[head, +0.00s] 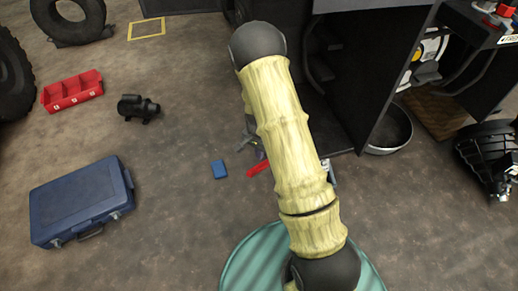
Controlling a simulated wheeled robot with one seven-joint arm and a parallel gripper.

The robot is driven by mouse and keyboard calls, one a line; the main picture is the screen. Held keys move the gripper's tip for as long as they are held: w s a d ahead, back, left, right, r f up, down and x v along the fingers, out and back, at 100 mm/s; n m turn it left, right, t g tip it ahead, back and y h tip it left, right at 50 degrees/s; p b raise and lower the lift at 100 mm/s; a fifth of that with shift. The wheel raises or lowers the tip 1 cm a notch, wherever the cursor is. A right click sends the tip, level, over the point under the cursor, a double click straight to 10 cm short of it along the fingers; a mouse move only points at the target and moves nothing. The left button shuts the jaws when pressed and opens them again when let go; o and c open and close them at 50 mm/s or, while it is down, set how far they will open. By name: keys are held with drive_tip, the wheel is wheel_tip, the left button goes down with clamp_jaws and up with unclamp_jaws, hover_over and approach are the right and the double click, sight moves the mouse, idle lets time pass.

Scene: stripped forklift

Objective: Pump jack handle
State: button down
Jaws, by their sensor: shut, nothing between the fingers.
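My own arm, in a pale yellow cover with dark joints, crosses the middle of the head view and hides much of the floor behind it. I cannot make out my gripper; it seems to be hidden behind the arm. A red piece (258,168) lies low on the floor at the arm's left edge, and a small silvery piece (331,172) shows at its right edge. These may be parts of the jack, but the arm covers what lies between them. No jack handle can be made out. Small grey shapes (248,136) just above the red piece are too small to identify.
A small blue block (220,169), blue case (82,200), black device (138,108) and red bin (72,91) lie left on the brown floor. The dark forklift body (375,60) stands behind, with a round pan (391,130) beside it. Floor at lower left centre is clear.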

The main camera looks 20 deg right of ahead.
sight(256, 167)
drive_tip(key=shift+s+a+f+b, duration=0.35)
drive_tip(key=shift+a+f+b, duration=0.1)
drive_tip(key=shift+f, duration=0.35)
drive_tip(key=shift+s+a+f+b, duration=0.35)
drive_tip(key=shift+a+f+b, duration=0.1)
drive_tip(key=shift+f, duration=0.3)
drive_tip(key=shift+s+f, duration=0.1)
drive_tip(key=shift+f, duration=0.05)
